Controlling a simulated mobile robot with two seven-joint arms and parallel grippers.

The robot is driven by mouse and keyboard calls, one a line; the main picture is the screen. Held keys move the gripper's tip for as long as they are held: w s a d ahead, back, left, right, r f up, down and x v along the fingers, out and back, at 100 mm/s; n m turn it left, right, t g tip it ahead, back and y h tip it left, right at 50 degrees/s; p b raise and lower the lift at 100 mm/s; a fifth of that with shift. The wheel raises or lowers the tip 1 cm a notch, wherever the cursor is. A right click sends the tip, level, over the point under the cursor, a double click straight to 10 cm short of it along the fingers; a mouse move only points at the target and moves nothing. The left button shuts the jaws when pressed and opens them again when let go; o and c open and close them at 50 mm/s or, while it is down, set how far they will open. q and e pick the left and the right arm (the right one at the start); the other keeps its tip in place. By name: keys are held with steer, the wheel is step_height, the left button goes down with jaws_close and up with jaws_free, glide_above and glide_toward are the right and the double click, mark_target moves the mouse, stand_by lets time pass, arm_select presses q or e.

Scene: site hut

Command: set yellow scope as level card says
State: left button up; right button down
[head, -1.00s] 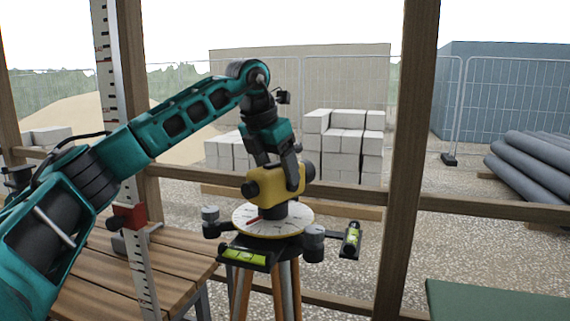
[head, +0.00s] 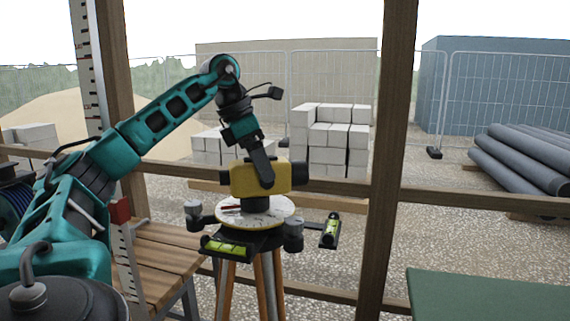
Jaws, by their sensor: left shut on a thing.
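The yellow scope (head: 243,181) sits on a white round dial (head: 275,214) with a red pointer, on top of a wooden-legged tripod. Its dark end points right. My left gripper (head: 264,180) reaches down from above and is shut on the yellow scope. One spirit level (head: 226,246) with a green vial is at the front of the tripod head, and another spirit level (head: 331,231) is at its right. Grey levelling knobs (head: 293,235) stand around the dial. The level card is not seen. My right gripper is not in view.
A graduated staff (head: 125,250) with a red clamp (head: 120,210) stands left of the tripod, by a slatted wooden bench (head: 165,255). A timber post (head: 385,160) rises right of the tripod. A green surface (head: 485,295) is at lower right.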

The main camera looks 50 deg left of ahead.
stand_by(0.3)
arm_select(q)
steer(key=o, duration=1.4)
steer(key=p+v, duration=0.2)
steer(key=v, duration=0.5)
steer(key=shift+r, duration=0.15)
steer(key=shift+s+r, duration=0.1)
